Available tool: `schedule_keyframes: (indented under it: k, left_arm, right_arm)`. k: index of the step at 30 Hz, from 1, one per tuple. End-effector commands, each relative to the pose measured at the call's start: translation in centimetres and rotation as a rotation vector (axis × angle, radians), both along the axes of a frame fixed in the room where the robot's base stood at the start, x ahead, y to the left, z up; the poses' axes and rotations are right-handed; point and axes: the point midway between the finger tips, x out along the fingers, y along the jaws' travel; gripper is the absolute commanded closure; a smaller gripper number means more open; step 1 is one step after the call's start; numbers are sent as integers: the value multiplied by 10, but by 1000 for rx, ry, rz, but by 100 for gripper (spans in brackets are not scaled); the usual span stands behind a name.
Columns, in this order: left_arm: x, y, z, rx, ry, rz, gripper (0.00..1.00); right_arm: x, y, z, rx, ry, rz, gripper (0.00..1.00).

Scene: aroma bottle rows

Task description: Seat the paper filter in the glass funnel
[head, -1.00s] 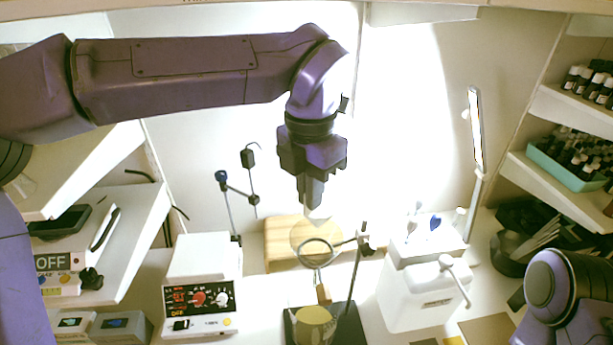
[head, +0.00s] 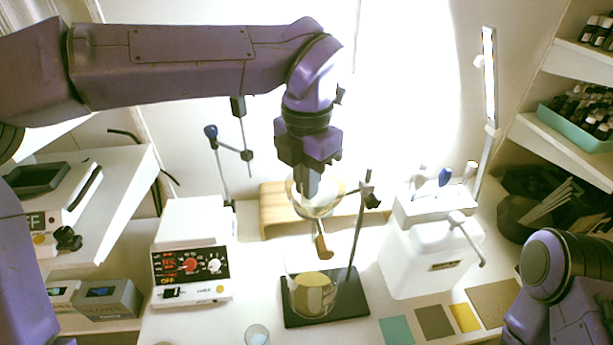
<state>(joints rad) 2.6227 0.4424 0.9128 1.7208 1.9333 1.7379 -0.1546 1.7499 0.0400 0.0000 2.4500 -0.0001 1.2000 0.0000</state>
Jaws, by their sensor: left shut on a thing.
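The glass funnel (head: 330,206) sits in a ring on a metal stand (head: 357,228), with a brownish stem part (head: 322,246) below it. My left gripper (head: 311,192) points straight down, with its fingertips at the funnel's mouth. It is shut on the pale paper filter, which blends with the clear glass and bright background. I cannot tell whether the filter touches the funnel wall. A glass beaker (head: 312,296) with yellowish contents stands under the funnel on the stand's dark base (head: 350,303). My right arm shows at the lower right, but its gripper is out of view.
A white device with a red display (head: 192,268) stands left of the stand. A white box with a lever (head: 425,262) stands on the right. A wooden block (head: 272,215) is behind the funnel. A small glass (head: 257,335) and coloured squares (head: 396,331) lie in front.

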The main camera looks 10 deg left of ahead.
Motion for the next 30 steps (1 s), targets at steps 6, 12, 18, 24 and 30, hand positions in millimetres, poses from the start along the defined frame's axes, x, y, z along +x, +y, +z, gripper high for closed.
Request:
schedule_keyframes:
  k: [6,12,18,24,30]
  left_arm:
    - [0,0,-1,0,-1,0,100]
    - [0,0,-1,0,0,0,64]
    - [0,0,-1,0,0,0,64]
    - [1,0,14,0,-4,2,64]
    - [1,0,63,-1,-5,2,64]
  right_arm:
    - [0,0,-1,0,0,0,68]
    - [0,0,-1,0,0,0,68]
    - [0,0,-1,0,0,0,68]
    - [0,0,-3,0,0,0,68]
    - [0,0,-4,0,0,0,68]
